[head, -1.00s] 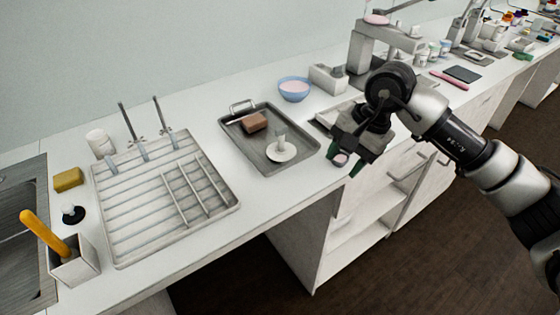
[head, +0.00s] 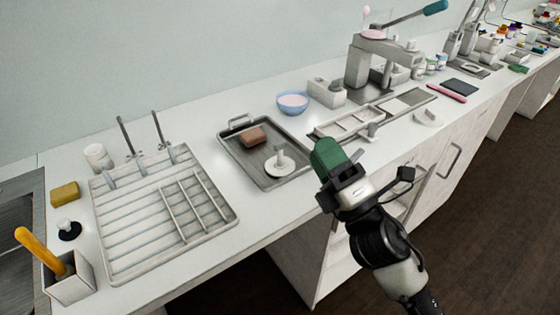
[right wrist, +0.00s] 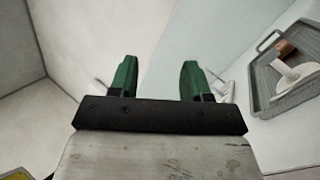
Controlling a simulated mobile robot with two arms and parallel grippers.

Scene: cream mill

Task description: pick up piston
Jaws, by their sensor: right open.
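A white disc with an upright stem, which looks like the piston (head: 280,163), stands in the grey metal tray (head: 287,181) on the counter. It also shows in the right wrist view (right wrist: 296,74), at the right edge. A black disc with a white knob (head: 69,229) stands by the sink; I cannot tell if it is also a piston. My right gripper (head: 328,156) is to the right of the tray, with its green fingers pointing towards the counter. In the right wrist view the fingers (right wrist: 158,78) are apart with nothing between them. My left gripper is not in view.
A brown block (head: 253,137) lies in the tray behind the disc. A white slatted rack (head: 140,225) is to the left, a blue bowl (head: 293,103) behind. A press (head: 368,65) and a white divided tray (head: 345,124) stand to the right.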

